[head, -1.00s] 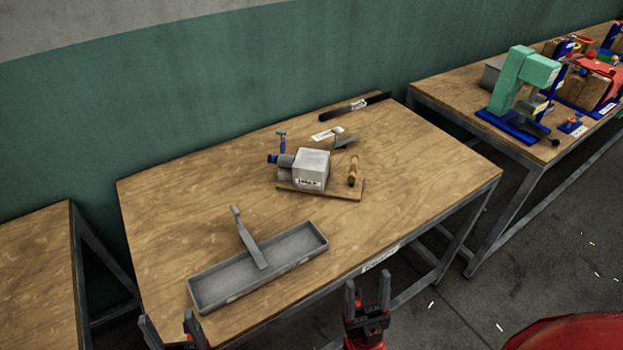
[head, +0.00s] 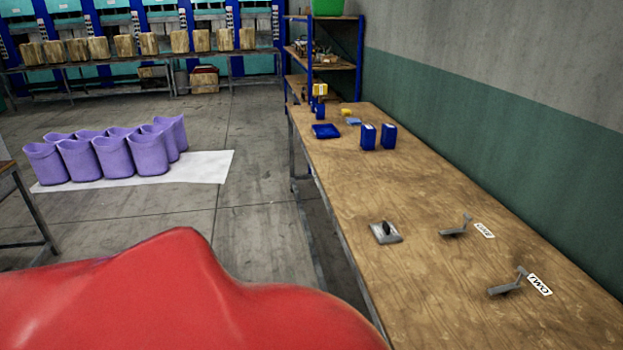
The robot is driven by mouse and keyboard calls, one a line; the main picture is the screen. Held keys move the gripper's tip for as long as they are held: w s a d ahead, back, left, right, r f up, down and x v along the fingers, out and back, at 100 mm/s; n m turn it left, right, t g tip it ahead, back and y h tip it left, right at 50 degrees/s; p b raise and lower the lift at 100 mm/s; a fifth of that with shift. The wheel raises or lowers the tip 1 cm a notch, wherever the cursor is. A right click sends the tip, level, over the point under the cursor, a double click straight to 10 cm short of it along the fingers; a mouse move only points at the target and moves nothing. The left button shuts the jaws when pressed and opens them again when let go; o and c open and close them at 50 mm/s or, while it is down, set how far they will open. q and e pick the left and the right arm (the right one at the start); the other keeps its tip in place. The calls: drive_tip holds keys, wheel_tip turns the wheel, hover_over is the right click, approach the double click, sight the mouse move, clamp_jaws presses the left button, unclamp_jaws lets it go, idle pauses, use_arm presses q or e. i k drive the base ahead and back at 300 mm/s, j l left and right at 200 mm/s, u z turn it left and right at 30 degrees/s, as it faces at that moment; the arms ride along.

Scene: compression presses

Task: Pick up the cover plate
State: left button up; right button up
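A small grey square plate with a dark knob or handle (head: 386,233) lies flat on the long wooden table (head: 345,185), near its left edge. It looks like the cover plate, though I cannot read any label on it. Neither of my grippers is in view, so their state is hidden.
Two grey metal tools (head: 456,229) (head: 507,284) lie right of the plate beside white labels. Blue bins (head: 378,137) and a blue tray (head: 325,131) stand at the table's far end. Purple containers (head: 110,153) stand on a white floor sheet. A green wall borders the right.

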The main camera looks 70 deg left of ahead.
sight(384, 232)
drive_tip(key=u, duration=1.8)
drive_tip(key=z, duration=0.3)
drive_tip(key=i+j+z, duration=0.1)
drive_tip(key=j+z, duration=0.15)
drive_tip(key=z, duration=0.15)
drive_tip(key=i+j+z, duration=0.1)
drive_tip(key=j+z, duration=0.15)
drive_tip(key=z, duration=0.15)
drive_tip(key=j+z, duration=0.4)
drive_tip(key=i+l, duration=0.05)
drive_tip(key=l, duration=0.05)
